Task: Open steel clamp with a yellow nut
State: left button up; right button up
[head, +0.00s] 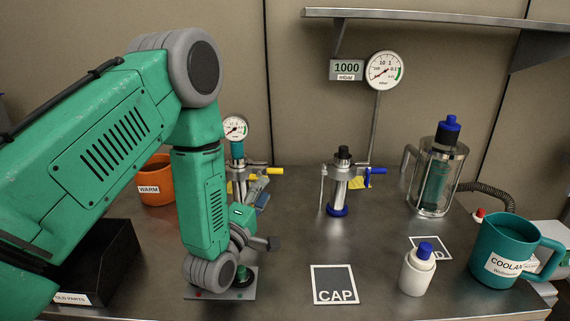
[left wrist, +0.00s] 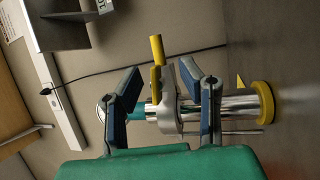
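The steel clamp (left wrist: 165,110) with its yellow nut (left wrist: 156,52) sits around a shiny steel tube (left wrist: 235,102) with a yellow base ring. In the head view the clamp's yellow part (head: 275,171) shows just beyond my left gripper (head: 257,189). In the left wrist view my left gripper (left wrist: 163,95) is open. Its two blue-grey fingers stand apart on either side of the clamp; whether either touches the tube cannot be told. In the head view my green arm hides part of the tube's lower end. My right gripper is not in view.
A second tube with a blue-handled clamp (head: 345,175) stands to the right. A glass vessel (head: 436,170), a white bottle (head: 417,271) and a teal mug (head: 507,250) are farther right. An orange container (head: 158,182) and a black bin (head: 105,262) are left. A CAP mat (head: 335,280) lies bare.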

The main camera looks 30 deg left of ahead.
aim_at(276, 172)
pick_arm(q)
jog(key=x, duration=0.7)
jog(key=shift+w+r+b, duration=0.1)
jog(key=shift+w+b, duration=0.2)
jog(key=shift+b, duration=0.1)
grip_shut()
